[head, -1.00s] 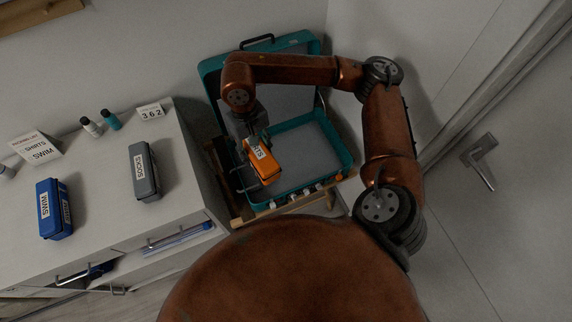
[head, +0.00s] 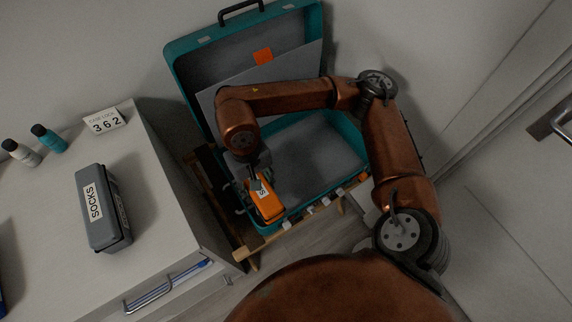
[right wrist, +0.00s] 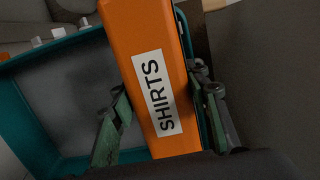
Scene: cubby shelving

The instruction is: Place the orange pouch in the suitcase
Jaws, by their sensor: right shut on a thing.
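The orange pouch (head: 266,204), labelled SHIRTS, is held in my right gripper (head: 258,182). In the right wrist view the pouch (right wrist: 150,60) sits between the two fingers (right wrist: 162,112), its label facing the camera. The teal suitcase (head: 362,146) stands open on a wooden stand, with its lid leaning up at the back. In the head view the pouch overlaps the left front part of the suitcase's base. I cannot tell how far above the suitcase floor it is. The suitcase's grey inside looks empty. My left gripper is out of view.
A white cabinet (head: 165,215) stands to the left, with a grey SOCKS pouch (head: 102,208), two small bottles (head: 48,138) and a 362 card (head: 105,121) on top. Its drawer is partly open. A door with a handle (head: 551,122) is at the right.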

